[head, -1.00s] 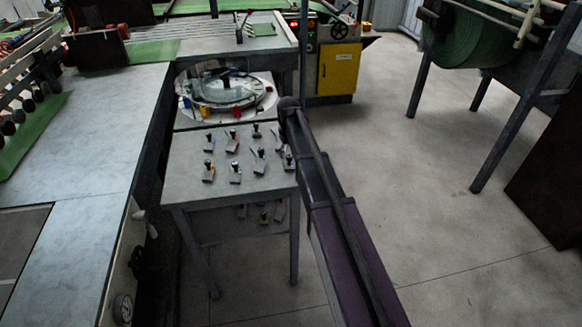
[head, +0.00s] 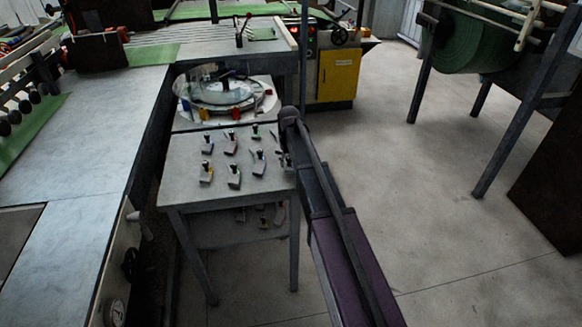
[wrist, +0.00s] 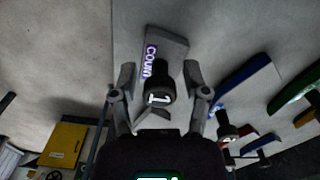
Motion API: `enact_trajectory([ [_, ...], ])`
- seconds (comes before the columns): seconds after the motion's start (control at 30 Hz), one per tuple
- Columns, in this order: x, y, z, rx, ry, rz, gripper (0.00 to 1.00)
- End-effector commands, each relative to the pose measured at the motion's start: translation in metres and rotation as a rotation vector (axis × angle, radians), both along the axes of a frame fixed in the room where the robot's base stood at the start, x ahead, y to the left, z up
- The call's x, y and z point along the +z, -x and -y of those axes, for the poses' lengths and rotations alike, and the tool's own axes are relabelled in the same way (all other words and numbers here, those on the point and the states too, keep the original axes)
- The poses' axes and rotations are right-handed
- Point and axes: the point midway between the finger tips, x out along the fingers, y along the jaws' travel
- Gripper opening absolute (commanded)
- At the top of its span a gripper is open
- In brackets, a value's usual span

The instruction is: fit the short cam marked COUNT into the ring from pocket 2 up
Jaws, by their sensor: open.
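The short cam marked COUNT (wrist: 171,48) is a grey block with a purple label, lying on the small grey table in the wrist view. Its black knob (wrist: 158,86) has a pale mark on top. My gripper (wrist: 159,74) is open, with one finger on each side of the knob and a gap to it. In the head view my gripper (head: 284,157) is at the table's right edge, and the arm partly hides this cam. The ring (head: 228,97) is on the round station behind the table; its pocket numbers are too small to read.
Several other knobbed cams stand on the small table (head: 180,186), including a blue one (wrist: 243,86) and a green one (wrist: 294,88) to the right in the wrist view. A yellow cabinet (head: 338,76) stands behind. Open floor (head: 425,200) lies to the right.

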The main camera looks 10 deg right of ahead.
Motion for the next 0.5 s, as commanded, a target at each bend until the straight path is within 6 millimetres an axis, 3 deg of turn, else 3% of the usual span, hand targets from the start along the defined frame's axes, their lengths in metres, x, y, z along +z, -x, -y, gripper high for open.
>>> enact_trajectory([
  [0.23,0.0000,0.0000,0.0000,0.000,0.000,0.000,0.57],
  [0.4,0.0000,0.0000,0.0001,0.000,0.000,0.000,0.06],
  [0.43,0.0000,0.0001,0.0001,0.000,0.000,0.000,0.00],
  [0.5,-0.0001,0.0001,0.0001,0.000,0.000,0.000,0.00],
])
